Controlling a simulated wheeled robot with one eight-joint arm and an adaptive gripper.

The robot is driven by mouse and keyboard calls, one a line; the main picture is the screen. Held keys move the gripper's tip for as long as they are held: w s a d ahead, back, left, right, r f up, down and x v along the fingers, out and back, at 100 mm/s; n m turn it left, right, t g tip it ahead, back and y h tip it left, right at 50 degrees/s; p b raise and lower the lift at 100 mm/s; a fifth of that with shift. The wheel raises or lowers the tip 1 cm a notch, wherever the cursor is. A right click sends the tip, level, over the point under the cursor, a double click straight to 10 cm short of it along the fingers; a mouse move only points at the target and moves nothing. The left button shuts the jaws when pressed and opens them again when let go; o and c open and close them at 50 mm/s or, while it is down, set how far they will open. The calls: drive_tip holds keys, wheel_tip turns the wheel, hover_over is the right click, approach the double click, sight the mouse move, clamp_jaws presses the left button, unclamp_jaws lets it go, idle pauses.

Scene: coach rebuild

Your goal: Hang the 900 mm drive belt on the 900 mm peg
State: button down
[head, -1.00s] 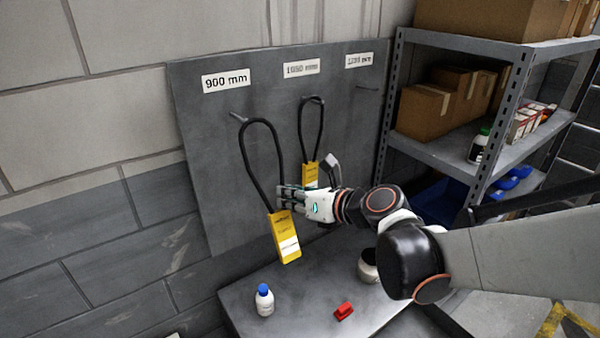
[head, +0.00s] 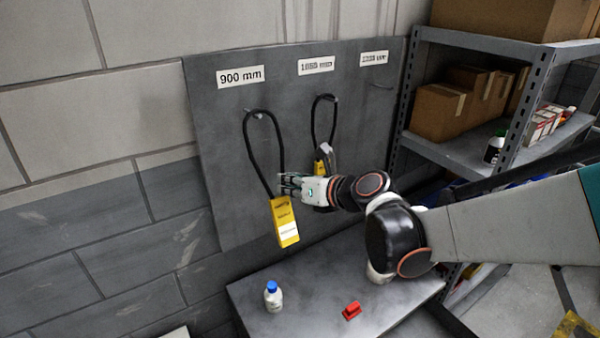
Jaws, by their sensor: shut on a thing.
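The 900 mm drive belt is a black loop (head: 250,148) with a yellow tag (head: 285,222) hanging at its bottom. My gripper (head: 286,184) is shut on the belt's right strand, just above the tag. The loop's top overlaps the 900 mm peg (head: 258,114), below the "900 mm" label (head: 240,77). The peg shows at the top of the loop; I cannot tell whether the belt rests on it. A second black belt (head: 313,125) with a yellow tag hangs under the middle label, partly hidden by my gripper and arm.
The grey peg board (head: 222,190) stands against a block wall. A bare peg (head: 381,87) is under the right label. Below is a grey bench (head: 312,284) with a blue-capped bottle (head: 273,296) and a red object (head: 351,310). A metal shelf (head: 480,155) with boxes stands right.

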drive_tip(key=shift+w+a, duration=0.7)
drive_tip(key=shift+w, duration=0.25)
drive_tip(key=shift+w+a+f+b, duration=0.4)
drive_tip(key=shift+w+f+b, duration=0.15)
drive_tip(key=shift+b, duration=0.15)
